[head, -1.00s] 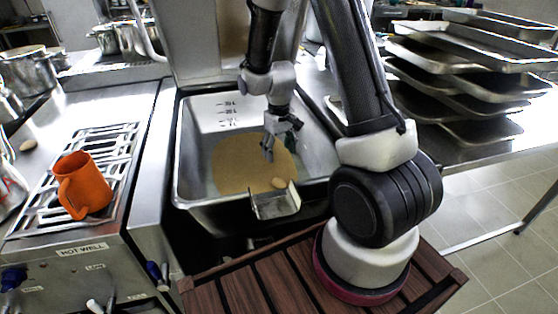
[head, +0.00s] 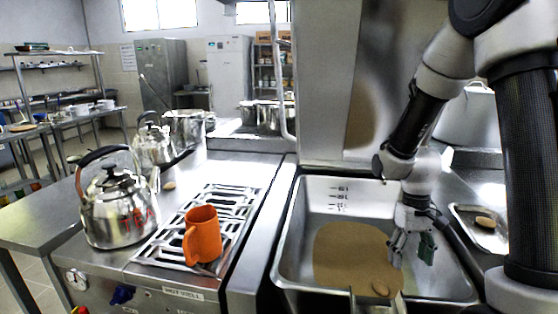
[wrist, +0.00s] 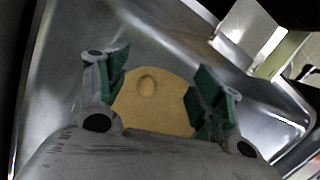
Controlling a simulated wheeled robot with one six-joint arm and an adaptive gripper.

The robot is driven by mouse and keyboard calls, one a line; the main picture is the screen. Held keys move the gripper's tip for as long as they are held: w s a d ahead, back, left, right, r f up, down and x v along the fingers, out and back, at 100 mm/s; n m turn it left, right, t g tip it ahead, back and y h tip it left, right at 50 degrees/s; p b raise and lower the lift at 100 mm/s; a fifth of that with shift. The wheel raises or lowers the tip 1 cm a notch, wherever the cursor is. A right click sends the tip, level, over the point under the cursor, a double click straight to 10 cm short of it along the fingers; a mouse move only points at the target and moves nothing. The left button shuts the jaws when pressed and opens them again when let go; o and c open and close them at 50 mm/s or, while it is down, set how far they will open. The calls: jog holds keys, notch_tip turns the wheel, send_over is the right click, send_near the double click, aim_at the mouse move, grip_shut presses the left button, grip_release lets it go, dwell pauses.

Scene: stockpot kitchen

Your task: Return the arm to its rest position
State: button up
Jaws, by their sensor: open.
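My gripper (head: 411,248) hangs fingers-down over the right part of a steel basin (head: 290,232) that has tan liquid (head: 345,250) in its bottom. The fingers are apart, with green pads, and nothing is between them. In the wrist view my gripper (wrist: 157,92) shows open, with the tan liquid (wrist: 160,115) seen between and beyond the fingers. An egg-shaped tan object (head: 380,288) lies at the near edge of the liquid; a similar round shape (wrist: 147,85) shows in the wrist view.
An orange mug (head: 203,236) stands on a slatted grate (head: 238,205) left of the basin. A steel kettle (head: 118,208) is further left, with a small brown object (head: 169,186) nearby. A tray (head: 462,212) with a brown oval object (head: 485,222) lies right of the basin.

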jog(key=s+d+r+t, duration=0.1)
jog(key=s+r+t, duration=0.2)
jog(key=s+r, duration=0.4)
jog(key=s+d+r+t, duration=0.1)
jog(key=s+r+t, duration=0.2)
jog(key=s+r, duration=0.4)
notch_tip(320, 180, up, 8)
jog(key=shift+r+m+t, duration=0.1)
jog(key=shift+m+t, duration=0.3)
